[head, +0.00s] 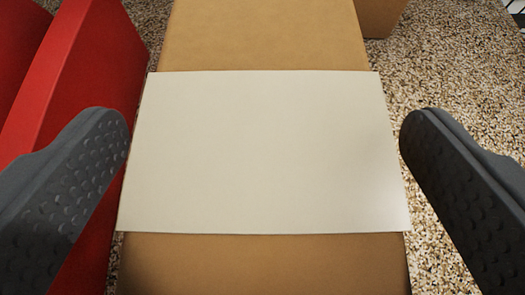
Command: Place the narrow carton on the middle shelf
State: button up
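A long brown cardboard carton (262,35) with a large blank white label (265,150) across its top fills the middle of the head view. It runs from the top edge to the bottom edge of the picture. My gripper (265,135) is open, with one dark, studded finger on each side of the carton. The left finger's tip is close to the label's left edge, and the right finger's tip is close to its right edge. I cannot tell whether either finger touches the carton. No shelf can be made out for sure.
Red panels (75,75) stand close along the left side of the carton, beside the left finger. Another brown box (380,15) shows at the top, right of the carton.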

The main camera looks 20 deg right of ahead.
jog(key=shift+r, duration=0.1)
jog(key=v, duration=1.2)
jog(key=w+a+r+n+t+y, duration=0.1)
jog(key=a+r+y, duration=0.15)
jog(key=r, duration=1.05)
jog(key=w+a+r+n+t+y, duration=0.1)
jog(key=a+r+y, duration=0.15)
jog(key=r, duration=1.05)
jog(key=s+d+r, duration=0.3)
jog(key=s+r, duration=0.2)
jog(key=r, duration=0.4)
jog(key=s+d+r+n+t, duration=0.1)
jog(key=s+d+r, duration=0.2)
jog(key=s+r, duration=0.3)
jog(key=s+d+r+h, duration=0.1)
jog(key=s+d+r, duration=0.2)
jog(key=r, duration=0.9)
jog(key=s, duration=0.3)
jog(key=shift+d+n+t, duration=0.35)
jog(key=shift+n+t, duration=0.05)
